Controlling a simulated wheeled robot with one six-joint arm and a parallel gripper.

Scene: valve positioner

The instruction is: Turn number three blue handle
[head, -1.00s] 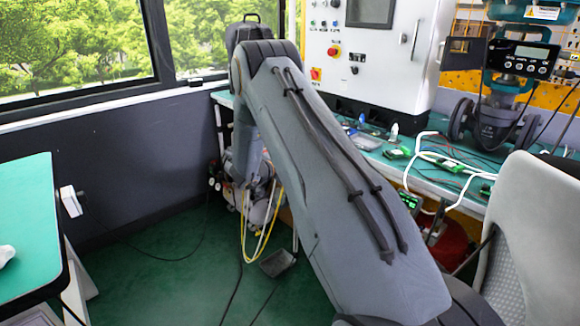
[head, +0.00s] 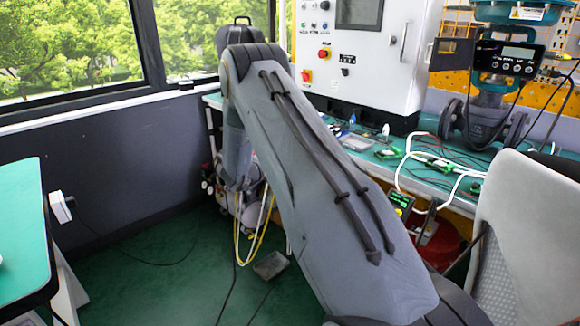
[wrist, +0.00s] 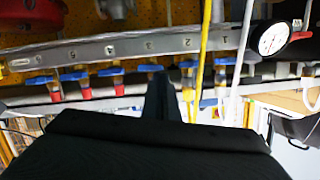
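The numbered manifold bar (wrist: 130,47) runs across the upper part of the wrist view, with numbers rising from right to left. Below it is a row of blue handles. The number three blue handle (wrist: 150,68) sits under the 3, near the middle. My gripper (wrist: 162,78) shows as one narrow dark shape rising from below, its tip just below and right of that handle. I cannot tell whether it touches the handle or whether the fingers are apart. In the head view my arm hides the gripper and the handles.
Neighbouring blue handles two (wrist: 187,64) and four (wrist: 112,71) are close on either side. A yellow tube (wrist: 201,60) and white tubes hang at the right, near a pressure gauge (wrist: 272,39). In the head view, a workbench (head: 375,155) and a chair (head: 525,215) stand at the right.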

